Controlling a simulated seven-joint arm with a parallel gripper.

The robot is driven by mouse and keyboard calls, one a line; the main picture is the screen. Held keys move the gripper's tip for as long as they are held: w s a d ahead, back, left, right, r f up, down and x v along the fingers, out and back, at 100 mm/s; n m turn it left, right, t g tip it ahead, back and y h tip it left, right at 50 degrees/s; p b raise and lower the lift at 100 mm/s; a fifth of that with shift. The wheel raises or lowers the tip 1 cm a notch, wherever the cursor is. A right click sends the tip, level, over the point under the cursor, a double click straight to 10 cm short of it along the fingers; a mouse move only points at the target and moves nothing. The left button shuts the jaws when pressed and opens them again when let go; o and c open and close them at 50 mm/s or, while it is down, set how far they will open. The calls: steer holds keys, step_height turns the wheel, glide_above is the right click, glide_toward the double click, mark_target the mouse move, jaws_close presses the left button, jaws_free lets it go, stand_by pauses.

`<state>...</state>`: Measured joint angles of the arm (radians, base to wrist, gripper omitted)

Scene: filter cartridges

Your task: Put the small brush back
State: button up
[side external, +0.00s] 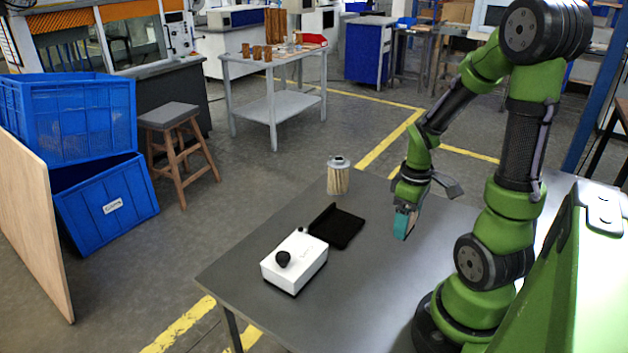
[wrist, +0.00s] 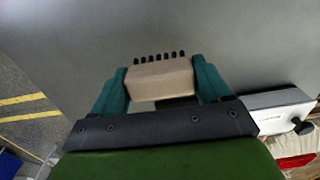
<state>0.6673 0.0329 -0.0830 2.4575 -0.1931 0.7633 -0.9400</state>
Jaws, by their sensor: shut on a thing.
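My gripper (wrist: 160,90) has teal fingers and is shut on a small brush (wrist: 160,80). The brush has a tan block body and a row of dark bristles along its far edge in the wrist view. In the side external view my gripper (side external: 405,224) hangs over the right part of the grey table (side external: 385,300), and the brush is mostly hidden by the fingers there. I cannot tell how far the brush is above the table.
A white box (side external: 295,262) with a black knob stands near the table's left side. A black open-fronted tray or holder (side external: 338,228) lies behind it. A filter cartridge (side external: 338,178) stands upright at the back edge. The table's front middle is clear.

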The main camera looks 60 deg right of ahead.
steer(key=w+d, duration=0.3)
steer(key=w+d+f, duration=0.1)
steer(key=w+d, duration=0.6)
steer(key=w, duration=0.1)
steer(key=shift+w+d+f, duration=0.1)
steer(key=shift+d+f, duration=0.05)
steer(key=shift+w+d+f, duration=0.1)
steer(key=shift+f, duration=0.8)
steer(key=shift+w+d+f, duration=0.1)
steer(key=shift+f, duration=0.8)
steer(key=shift+f, duration=0.1)
